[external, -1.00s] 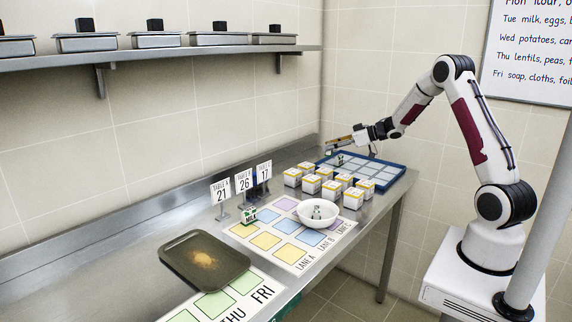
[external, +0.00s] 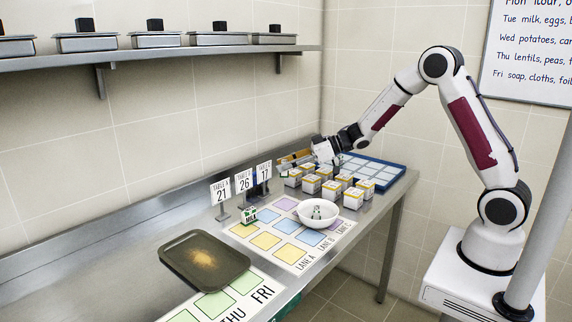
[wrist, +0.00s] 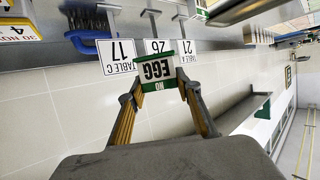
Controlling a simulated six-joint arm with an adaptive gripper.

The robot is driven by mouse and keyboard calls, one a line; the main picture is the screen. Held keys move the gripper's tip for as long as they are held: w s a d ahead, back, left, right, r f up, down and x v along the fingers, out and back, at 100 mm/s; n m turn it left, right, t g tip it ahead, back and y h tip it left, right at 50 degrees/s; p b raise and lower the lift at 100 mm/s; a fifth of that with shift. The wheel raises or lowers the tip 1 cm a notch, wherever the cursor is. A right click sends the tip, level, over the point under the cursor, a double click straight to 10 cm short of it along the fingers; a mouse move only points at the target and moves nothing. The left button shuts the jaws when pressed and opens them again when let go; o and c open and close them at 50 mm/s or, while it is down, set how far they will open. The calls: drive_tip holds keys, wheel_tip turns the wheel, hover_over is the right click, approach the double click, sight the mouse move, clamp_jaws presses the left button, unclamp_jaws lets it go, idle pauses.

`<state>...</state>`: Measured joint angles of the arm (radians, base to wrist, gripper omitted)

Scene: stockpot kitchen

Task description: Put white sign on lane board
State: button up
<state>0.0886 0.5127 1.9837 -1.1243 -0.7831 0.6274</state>
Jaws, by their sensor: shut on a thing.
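My gripper (external: 281,164) is shut on a small white sign (wrist: 155,71) with green edges that reads "NO EGG", upside down in the wrist view. The lane board (external: 294,257) is a white mat with coloured squares and lane letters, lying nearer the camera on the steel counter. A small green and white milk sign (external: 249,214) stands on its left part. A white bowl (external: 318,224) with a small item inside sits on its right part.
Table number signs 21 (external: 221,192), 26 (external: 244,184) and 17 (external: 264,173) stand behind the board. Several yellow-topped boxes (external: 353,199) stand between the bowl and a blue divided tray (external: 392,182). A dark tray (external: 180,270) with crumbs lies at left.

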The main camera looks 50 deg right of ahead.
drive_tip(key=s+a+f, duration=0.1)
drive_tip(key=s+a, duration=0.4)
drive_tip(key=a, duration=0.3)
drive_tip(key=s+a+f+n+g+y, duration=0.1)
drive_tip(key=s+a, duration=0.4)
drive_tip(key=a, duration=0.4)
drive_tip(key=shift+f, duration=0.35)
drive_tip(key=shift+f, duration=2.9)
drive_tip(key=shift+f, duration=0.1)
drive_tip(key=shift+f, duration=2)
drive_tip(key=shift+f, duration=0.2)
